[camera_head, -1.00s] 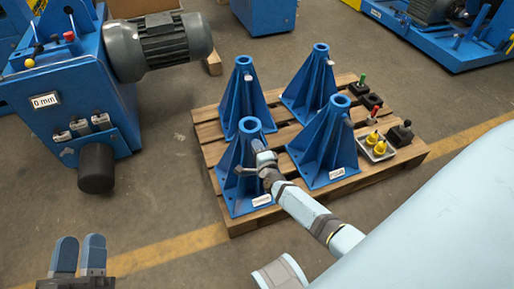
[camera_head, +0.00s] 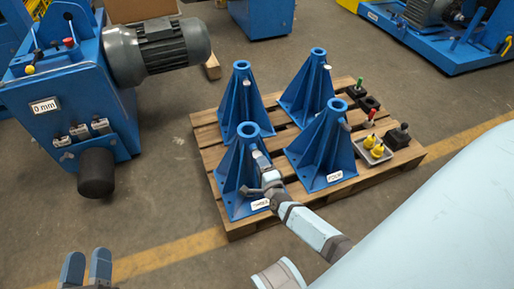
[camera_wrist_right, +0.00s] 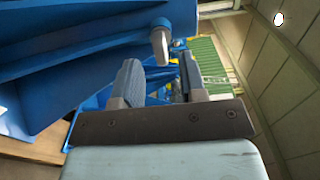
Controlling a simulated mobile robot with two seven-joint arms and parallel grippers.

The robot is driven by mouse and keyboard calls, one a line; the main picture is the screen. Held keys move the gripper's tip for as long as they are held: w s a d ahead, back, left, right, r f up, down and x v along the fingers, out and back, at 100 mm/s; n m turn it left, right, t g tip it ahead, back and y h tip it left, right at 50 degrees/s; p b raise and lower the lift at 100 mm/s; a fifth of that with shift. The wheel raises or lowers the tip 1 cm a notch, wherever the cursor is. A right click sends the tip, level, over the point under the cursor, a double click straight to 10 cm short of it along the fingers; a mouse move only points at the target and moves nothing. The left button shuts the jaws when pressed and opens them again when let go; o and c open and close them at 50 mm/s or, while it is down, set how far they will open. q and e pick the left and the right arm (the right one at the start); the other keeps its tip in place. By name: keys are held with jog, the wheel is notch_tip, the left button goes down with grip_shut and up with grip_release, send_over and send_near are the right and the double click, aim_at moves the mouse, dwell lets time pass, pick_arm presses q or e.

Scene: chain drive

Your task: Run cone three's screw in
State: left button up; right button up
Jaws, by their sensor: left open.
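Cone three (camera_head: 232,178) is the near-left blue ribbed cone on the pallet, with a white label low on its front. Its screw (camera_head: 254,149) is a small grey stub sticking out near the top; in the right wrist view the screw (camera_wrist_right: 160,44) shows just beyond the fingertips, roughly between them. My right gripper (camera_head: 253,174) is at cone three's right side, below the screw. In the wrist view its two grey fingers (camera_wrist_right: 161,78) are apart with nothing between them. My left gripper (camera_head: 87,268) is open and empty over the floor at lower left.
Cone four (camera_head: 322,155) stands close on the right, with two more blue cones (camera_head: 241,95) (camera_head: 308,90) behind. A blue machine (camera_head: 75,110) with a motor stands left.

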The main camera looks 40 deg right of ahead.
pick_arm(q)
jog(key=shift+a+f+g+y+p, duration=0.2)
jog(key=shift+a+f+g+p, duration=0.1)
jog(key=shift+f, duration=0.35)
jog(key=shift+a+f+g+y+p, duration=0.2)
jog(key=shift+f+g+p, duration=0.1)
jog(key=shift+f, duration=0.3)
pick_arm(e)
jog(key=v, duration=0.7)
jog(key=shift+s+a, duration=0.15)
jog(key=shift+s, duration=0.2)
pick_arm(q)
jog(key=shift+s+f, duration=0.1)
